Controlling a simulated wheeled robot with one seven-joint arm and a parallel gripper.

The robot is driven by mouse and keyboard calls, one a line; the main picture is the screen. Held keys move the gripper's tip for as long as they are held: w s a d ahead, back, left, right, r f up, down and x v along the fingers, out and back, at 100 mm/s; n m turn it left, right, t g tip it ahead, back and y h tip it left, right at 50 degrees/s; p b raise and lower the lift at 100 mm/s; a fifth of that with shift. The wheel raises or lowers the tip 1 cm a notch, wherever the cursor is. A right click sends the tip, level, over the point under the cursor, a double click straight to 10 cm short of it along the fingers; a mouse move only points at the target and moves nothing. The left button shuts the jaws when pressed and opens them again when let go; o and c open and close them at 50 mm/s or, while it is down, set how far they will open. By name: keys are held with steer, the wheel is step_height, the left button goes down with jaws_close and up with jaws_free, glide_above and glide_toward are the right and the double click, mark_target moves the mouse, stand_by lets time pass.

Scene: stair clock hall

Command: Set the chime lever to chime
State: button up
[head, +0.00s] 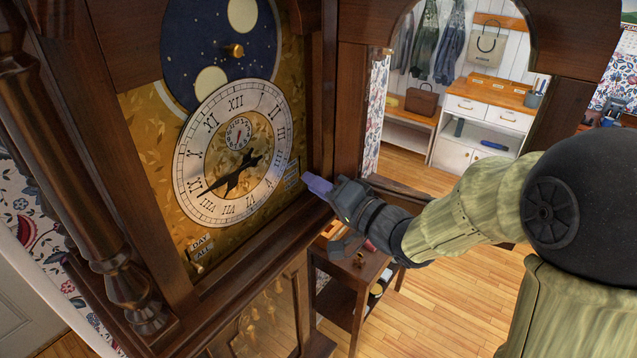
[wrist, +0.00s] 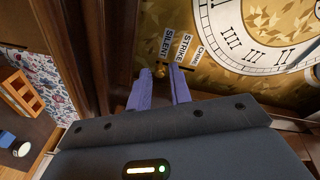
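The chime lever shows in the wrist view as a small brass knob (wrist: 160,71) at the lower edge of the dial plate. Three labels stand beside it: SILENT (wrist: 167,48), STRIKE (wrist: 184,46) and CHIME (wrist: 203,58). The knob looks nearest the SILENT end, though its exact setting is hard to read. My gripper (wrist: 162,76) has its two purple fingers apart, one on each side of the knob, with gaps visible; contact is not clear. In the head view my gripper (head: 316,184) is by the clock dial (head: 235,140), just right of the label plates (head: 292,174); the knob is hidden there.
The wooden case frame (head: 326,90) stands close beside my gripper. A DAY/ALL lever plate (head: 200,246) is at the dial's lower left. A small table (head: 350,282) with items stands below my arm. Open wooden floor (head: 460,290) lies to the right.

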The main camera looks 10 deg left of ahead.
jaws_close()
step_height(320, 180, up, 5)
steer(key=p, duration=0.4)
jaws_free()
steer(key=shift+d, duration=0.15)
